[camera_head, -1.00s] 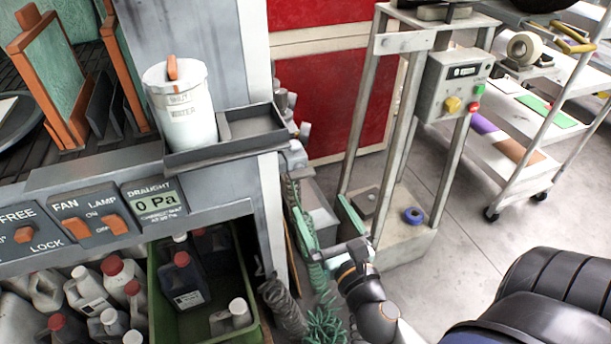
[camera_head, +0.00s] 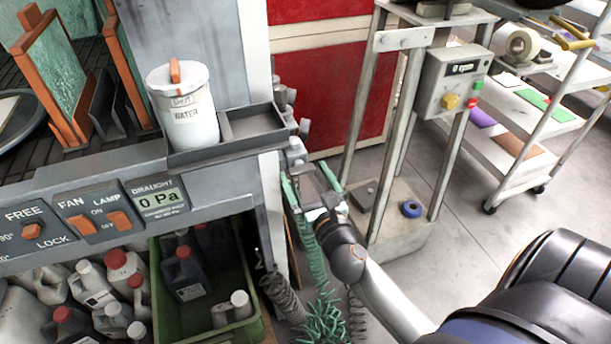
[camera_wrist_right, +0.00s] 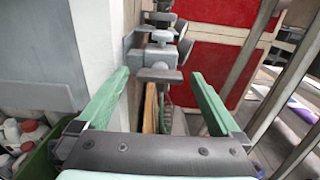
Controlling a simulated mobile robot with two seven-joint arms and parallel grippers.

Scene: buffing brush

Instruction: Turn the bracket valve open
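A grey valve fitting with a flat handle (camera_wrist_right: 160,74) sticks out from a bracket on the side of the pale cabinet post, ahead of my right gripper in the right wrist view. In the head view the grey fittings (camera_head: 296,150) show small at the post's edge, and their handle setting is unclear. My right gripper (camera_head: 308,180) is open, its green fingers spread wide just below and in front of these fittings. In the right wrist view the fingers (camera_wrist_right: 158,80) stand either side of the handle, apart from it, with nothing between them held. My left gripper is not in view.
A white container (camera_head: 188,115) marked "SHUT" and "WATER", with an orange lever, stands in a grey tray (camera_head: 255,141). Green and grey coiled hoses (camera_head: 320,320) hang below my right gripper. A metal stand with a control box (camera_head: 453,82) is to the right.

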